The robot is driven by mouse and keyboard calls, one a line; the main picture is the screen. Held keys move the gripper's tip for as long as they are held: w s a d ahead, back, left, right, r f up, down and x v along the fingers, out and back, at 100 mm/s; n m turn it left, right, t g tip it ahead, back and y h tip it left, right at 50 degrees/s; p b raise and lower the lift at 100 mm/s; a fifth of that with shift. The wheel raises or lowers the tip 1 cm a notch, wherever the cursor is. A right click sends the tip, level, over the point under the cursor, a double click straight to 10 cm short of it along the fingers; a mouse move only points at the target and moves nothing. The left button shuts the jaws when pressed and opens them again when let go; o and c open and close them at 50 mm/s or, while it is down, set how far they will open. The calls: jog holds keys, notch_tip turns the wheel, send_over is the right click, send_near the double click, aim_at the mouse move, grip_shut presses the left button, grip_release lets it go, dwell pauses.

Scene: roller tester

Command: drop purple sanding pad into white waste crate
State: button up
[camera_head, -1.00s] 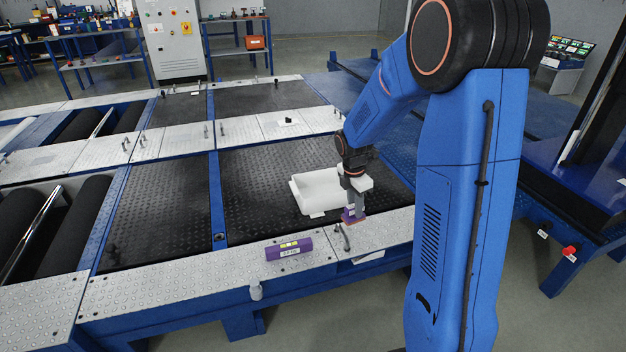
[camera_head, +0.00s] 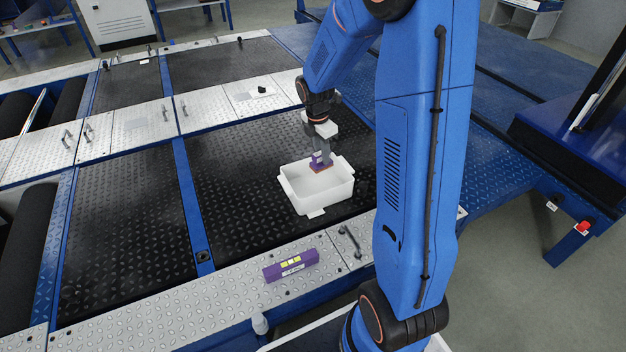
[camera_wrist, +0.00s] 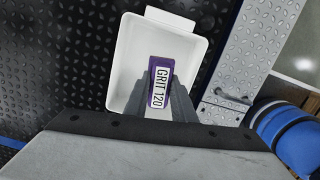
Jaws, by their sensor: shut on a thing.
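The purple sanding pad (camera_head: 319,160) has a brownish underside and is held in my gripper (camera_head: 322,160). In the wrist view the pad (camera_wrist: 160,86) shows a white "GRIT 120" label between the fingers of my gripper (camera_wrist: 160,92), which are shut on it. The white waste crate (camera_head: 322,198) stands open on the black tread plate. In the head view the pad is at the crate's far rim. In the wrist view the crate (camera_wrist: 126,62) lies behind and around the pad, below it. The crate's inside looks empty where it shows.
A purple block with yellow and white marks (camera_head: 291,265) lies on the silver front walkway (camera_head: 210,305). A dark handle (camera_head: 349,241) rises from that walkway beside the crate. The black plate left of the crate is clear.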

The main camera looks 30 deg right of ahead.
aim_at(322, 165)
jog(key=shift+f, duration=2.75)
jog(key=o, duration=1)
jog(key=shift+o, duration=0.2)
notch_tip(322, 165, up, 17)
jog(key=a, duration=0.2)
jog(key=shift+s+r, duration=0.15)
jog(key=shift+s, duration=0.05)
jog(key=shift+a, duration=0.1)
